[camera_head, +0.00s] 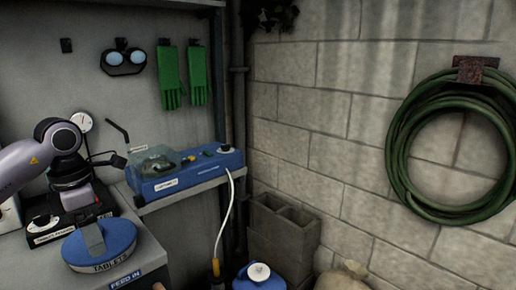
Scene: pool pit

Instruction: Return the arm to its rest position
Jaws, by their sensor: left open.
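My left arm comes in from the left, with its wrist bent down over the counter. My left gripper (86,212) is open, above and behind a round blue lid marked TABLETS (112,238). A grey bar lies on top of the lid. I cannot tell whether the fingertips touch anything, as they blend with a black and white labelled device (46,231) behind them. My right gripper is not in view.
A blue machine with a clear cover (190,172) stands on a shelf behind the lid, its white hose hanging down. Goggles (123,60) and green gloves (171,78) hang on the wall. Concrete blocks (283,235), a blue container (258,279) and a coiled green hose (400,150) are to the right.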

